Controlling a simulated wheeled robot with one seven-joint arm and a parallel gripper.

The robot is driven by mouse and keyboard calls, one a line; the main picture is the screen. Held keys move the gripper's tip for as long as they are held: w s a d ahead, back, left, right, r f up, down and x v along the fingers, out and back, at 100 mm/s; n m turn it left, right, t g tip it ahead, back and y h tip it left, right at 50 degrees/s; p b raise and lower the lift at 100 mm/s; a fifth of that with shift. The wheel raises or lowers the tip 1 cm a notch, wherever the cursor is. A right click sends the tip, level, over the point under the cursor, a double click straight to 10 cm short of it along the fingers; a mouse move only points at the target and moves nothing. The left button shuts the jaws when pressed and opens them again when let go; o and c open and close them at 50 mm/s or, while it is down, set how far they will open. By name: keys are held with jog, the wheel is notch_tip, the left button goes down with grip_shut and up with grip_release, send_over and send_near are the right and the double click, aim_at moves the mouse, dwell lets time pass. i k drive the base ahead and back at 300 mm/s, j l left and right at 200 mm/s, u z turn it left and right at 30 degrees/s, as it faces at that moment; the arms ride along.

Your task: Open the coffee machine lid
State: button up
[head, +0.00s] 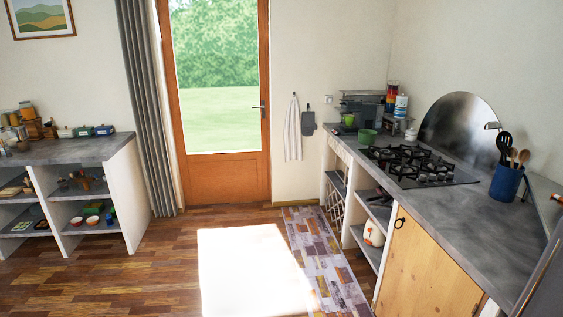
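The coffee machine (362,104) is a small dark grey appliance at the far end of the right-hand counter, in the corner by the wall. It is distant and small, and I cannot tell whether its lid is open or shut. A green cup (348,119) is at its front, and a green pot-like vessel (367,136) stands before it, covering part of its lower side. My gripper is not in view.
The grey counter (450,209) holds a gas hob (419,164) and a blue utensil pot (506,183). Canisters (401,104) stand beside the machine. A patterned rug (324,262) lies along the cabinets. The wooden floor (160,268) is clear. Open shelves (125,180) stand left.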

aim_at(348, 101)
jog(key=i, duration=3.9)
jog(key=i+j+z, duration=0.1)
jog(key=i, duration=1.2)
jog(key=i+j, duration=0.1)
jog(key=i, duration=1.2)
